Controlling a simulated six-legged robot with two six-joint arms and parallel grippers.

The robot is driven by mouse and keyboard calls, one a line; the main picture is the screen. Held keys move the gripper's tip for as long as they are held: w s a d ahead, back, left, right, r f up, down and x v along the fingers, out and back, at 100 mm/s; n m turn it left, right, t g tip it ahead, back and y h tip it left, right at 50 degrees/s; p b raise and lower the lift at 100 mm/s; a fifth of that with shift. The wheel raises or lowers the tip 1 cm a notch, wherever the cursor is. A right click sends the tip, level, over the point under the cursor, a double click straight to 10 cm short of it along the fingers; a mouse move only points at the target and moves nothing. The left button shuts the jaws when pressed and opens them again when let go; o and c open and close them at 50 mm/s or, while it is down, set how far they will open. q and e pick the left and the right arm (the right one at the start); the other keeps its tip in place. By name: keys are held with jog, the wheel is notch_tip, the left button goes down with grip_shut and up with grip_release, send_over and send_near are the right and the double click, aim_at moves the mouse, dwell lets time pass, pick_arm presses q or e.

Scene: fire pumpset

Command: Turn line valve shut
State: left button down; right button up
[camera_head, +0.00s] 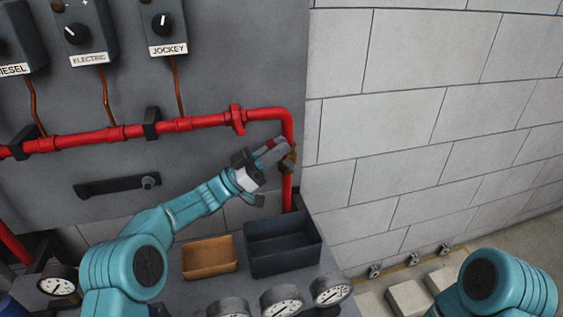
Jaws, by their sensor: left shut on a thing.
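A bit of red shows between the fingers. The fingers hide most of the handle, so its exact angle cannot be told. Of my right arm only a teal joint shows at the lower right; its gripper is out of view.
The red pipe (180,124) runs along the panel behind my left arm. An orange tray (210,270) and a dark bin (283,262) stand below the gripper. Several round gauges (282,301) line the front. A block wall (420,120) stands to the right.

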pick_arm(q)
jog(key=shift+a+h+b, duration=0.3)
jog(key=shift+b, duration=0.1)
jog(key=shift+r, duration=0.1)
jog(key=c, duration=1.3)
grip_release()
jog(key=shift+o, duration=0.4)
jog(key=shift+s+a, duration=0.1)
jog(key=shift+f, duration=0.2)
jog(key=b+v, duration=0.2)
jog(key=v, duration=1.4)
jog(key=shift+s+r, duration=0.1)
jog(key=shift+c, duration=0.3)
